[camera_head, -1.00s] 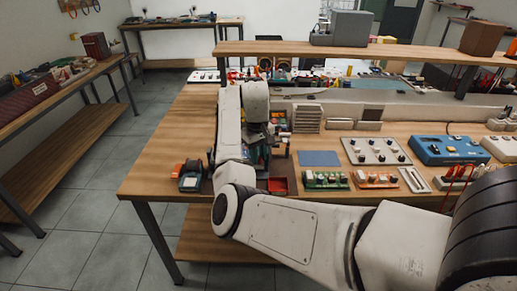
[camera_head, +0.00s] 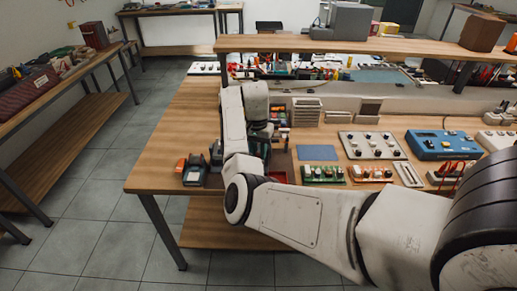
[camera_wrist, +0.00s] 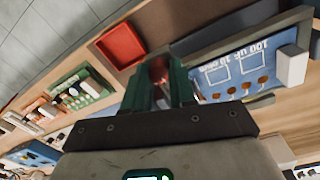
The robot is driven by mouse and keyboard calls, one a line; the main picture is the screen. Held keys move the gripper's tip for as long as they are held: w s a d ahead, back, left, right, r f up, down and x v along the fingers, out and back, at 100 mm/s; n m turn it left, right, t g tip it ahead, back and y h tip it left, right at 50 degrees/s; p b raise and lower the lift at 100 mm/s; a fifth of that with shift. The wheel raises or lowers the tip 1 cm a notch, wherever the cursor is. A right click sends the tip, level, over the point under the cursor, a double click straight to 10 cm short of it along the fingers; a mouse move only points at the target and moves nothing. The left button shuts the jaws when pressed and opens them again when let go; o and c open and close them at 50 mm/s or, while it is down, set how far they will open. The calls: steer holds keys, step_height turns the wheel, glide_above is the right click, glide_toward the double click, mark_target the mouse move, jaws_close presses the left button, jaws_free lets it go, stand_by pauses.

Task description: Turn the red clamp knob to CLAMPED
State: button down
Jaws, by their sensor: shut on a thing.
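In the wrist view, the red knob (camera_wrist: 158,67) shows as a small red patch between the green fingers of my gripper (camera_wrist: 160,83). The fingers are shut on it and hide most of it. A blue and white panel (camera_wrist: 238,66) with printed symbols and copper-coloured dots lies right beside the fingers. I cannot read any CLAMPED mark or tell the knob's angle. In the head view, my own arm covers the knob and the gripper.
A red open tray (camera_wrist: 121,46) lies close to the fingers in the wrist view. Green (camera_head: 323,173) and orange (camera_head: 370,173) boards, a grey knob panel (camera_head: 372,145) and a blue box (camera_head: 443,145) stand to the right. The wooden bench top (camera_head: 160,170) is clear at its left front.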

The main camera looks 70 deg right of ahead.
mark_target(257, 153)
steer(key=shift+m, duration=1.4)
steer(key=c, duration=0.9)
jaws_free()
steer(key=shift+r, duration=0.1)
steer(key=r, duration=1)
steer(key=shift+w+r, duration=0.25)
steer(key=shift+r, duration=0.05)
